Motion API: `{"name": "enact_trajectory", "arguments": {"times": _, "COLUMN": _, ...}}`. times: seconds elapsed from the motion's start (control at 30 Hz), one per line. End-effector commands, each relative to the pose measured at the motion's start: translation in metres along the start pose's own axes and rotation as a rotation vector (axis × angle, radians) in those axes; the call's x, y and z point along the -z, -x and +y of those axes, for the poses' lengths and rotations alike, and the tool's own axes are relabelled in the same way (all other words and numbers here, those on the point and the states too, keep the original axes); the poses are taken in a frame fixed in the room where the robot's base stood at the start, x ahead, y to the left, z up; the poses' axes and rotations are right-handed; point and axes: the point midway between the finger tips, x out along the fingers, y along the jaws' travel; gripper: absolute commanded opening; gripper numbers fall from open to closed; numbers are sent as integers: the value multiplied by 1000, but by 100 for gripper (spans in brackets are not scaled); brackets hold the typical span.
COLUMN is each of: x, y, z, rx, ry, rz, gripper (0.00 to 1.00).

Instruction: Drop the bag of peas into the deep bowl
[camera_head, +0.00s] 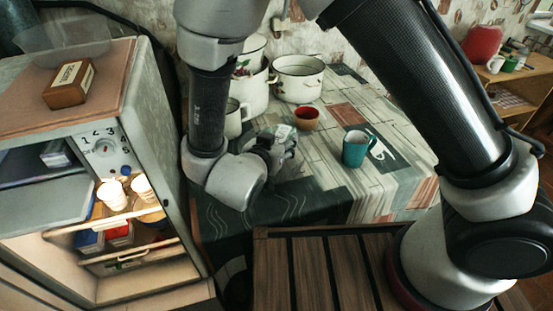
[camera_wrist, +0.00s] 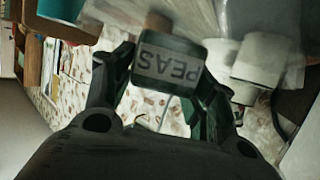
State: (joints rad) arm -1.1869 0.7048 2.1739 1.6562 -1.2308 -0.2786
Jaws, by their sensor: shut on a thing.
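My gripper (camera_head: 273,148) hangs low over the near part of the table, left of the teal mug. In the head view the bag is mostly hidden by my gripper. A small red-brown bowl (camera_head: 306,119) stands just beyond and right of my gripper. A wide white enamel pot (camera_head: 298,82) stands behind it. I cannot tell for certain which vessel is the deep bowl.
A teal mug (camera_head: 356,150) stands to the right on the patterned tablecloth (camera_head: 400,172). White enamel pots and a white mug (camera_head: 233,120) stand behind my gripper. An open cabinet (camera_head: 160,130) with a clear bowl and a box (camera_head: 69,84) on top is at the left.

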Motion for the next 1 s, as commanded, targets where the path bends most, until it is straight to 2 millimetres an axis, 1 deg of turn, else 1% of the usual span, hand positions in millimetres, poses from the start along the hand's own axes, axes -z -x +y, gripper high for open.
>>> {"name": "enact_trajectory", "arguments": {"times": 0.03, "x": 0, "y": 0, "z": 0, "rx": 0, "ry": 0, "rz": 1, "gripper": 62}}
{"name": "enact_trajectory", "arguments": {"times": 0.13, "x": 0, "y": 0, "z": 0, "rx": 0, "ry": 0, "rz": 0, "gripper": 80}}
{"name": "enact_trajectory", "arguments": {"times": 0.17, "x": 0, "y": 0, "z": 0, "rx": 0, "ry": 0, "rz": 0, "gripper": 82}}
{"name": "enact_trajectory", "arguments": {"times": 0.47, "x": 0, "y": 0, "z": 0, "rx": 0, "ry": 1, "rz": 0, "gripper": 82}}
{"name": "enact_trajectory", "arguments": {"times": 0.57, "x": 0, "y": 6, "z": 0, "rx": 2, "ry": 1, "rz": 0, "gripper": 82}}
{"name": "enact_trajectory", "arguments": {"times": 0.67, "x": 0, "y": 20, "z": -1, "rx": 4, "ry": 1, "rz": 0, "gripper": 82}}
{"name": "enact_trajectory", "arguments": {"times": 0.9, "x": 0, "y": 75, "z": -1, "rx": 6, "ry": -1, "rz": -1, "gripper": 82}}
{"name": "enact_trajectory", "arguments": {"times": 1.0, "x": 0, "y": 94, "z": -1, "rx": 4, "ry": 1, "rz": 0, "gripper": 82}}
